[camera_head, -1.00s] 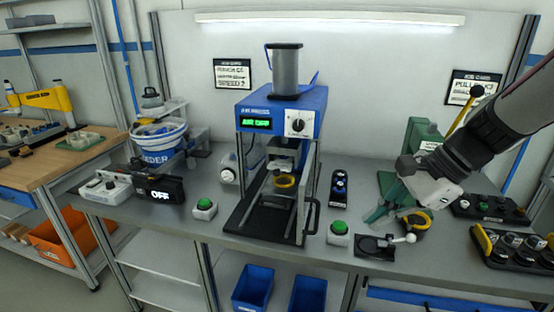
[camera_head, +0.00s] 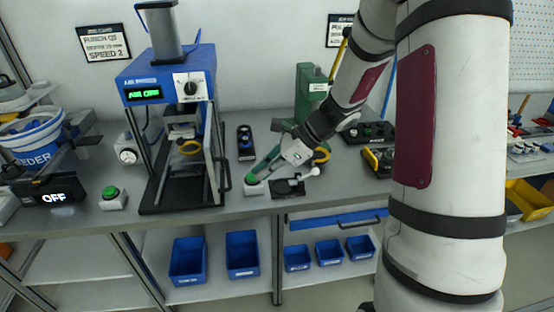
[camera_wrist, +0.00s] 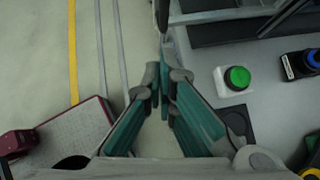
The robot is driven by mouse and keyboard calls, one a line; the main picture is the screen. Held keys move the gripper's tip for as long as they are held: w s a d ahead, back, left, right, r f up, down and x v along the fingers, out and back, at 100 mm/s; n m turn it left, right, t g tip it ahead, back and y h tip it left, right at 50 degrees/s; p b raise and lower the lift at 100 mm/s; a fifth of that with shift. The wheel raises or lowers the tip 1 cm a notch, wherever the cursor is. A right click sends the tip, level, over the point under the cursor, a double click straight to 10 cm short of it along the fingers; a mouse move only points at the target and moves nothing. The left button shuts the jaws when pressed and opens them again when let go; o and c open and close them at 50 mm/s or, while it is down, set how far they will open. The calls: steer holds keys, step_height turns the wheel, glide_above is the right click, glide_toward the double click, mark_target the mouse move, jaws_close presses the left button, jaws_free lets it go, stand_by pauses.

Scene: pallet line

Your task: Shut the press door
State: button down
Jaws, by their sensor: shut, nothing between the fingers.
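The press (camera_head: 165,84) stands on the bench in the left half of the head view, with a blue top and a lit green display. Its door (camera_head: 211,155) is a grey frame on the right side, with a dark handle (camera_head: 224,172). The door appears swung open, leaving the front uncovered. My gripper (camera_head: 253,176) is to the right of the handle, over the bench front. It is shut and empty; its green fingers meet at the tips in the wrist view (camera_wrist: 162,84). Whether the tips touch the handle cannot be told.
A green button (camera_head: 254,182) sits close to my fingertips and also shows in the wrist view (camera_wrist: 237,78). A black fixture with a white-knobbed lever (camera_head: 290,187) is right of it. A black control box (camera_head: 246,143) stands behind. Blue bins (camera_head: 188,262) sit below the bench.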

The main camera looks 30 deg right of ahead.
mark_target(231, 185)
steer(key=shift+w+a+f+p, duration=0.15)
steer(key=shift+w+a, duration=0.25)
steer(key=shift+a, duration=0.35)
steer(key=shift+w+a+f+p, duration=0.15)
steer(key=shift+w+a, duration=0.25)
steer(key=shift+a, duration=0.3)
steer(key=shift+w+a+f, duration=0.15)
steer(key=shift+w+a, duration=0.25)
steer(key=shift+a, duration=0.35)
steer(key=shift+w+a, duration=0.1)
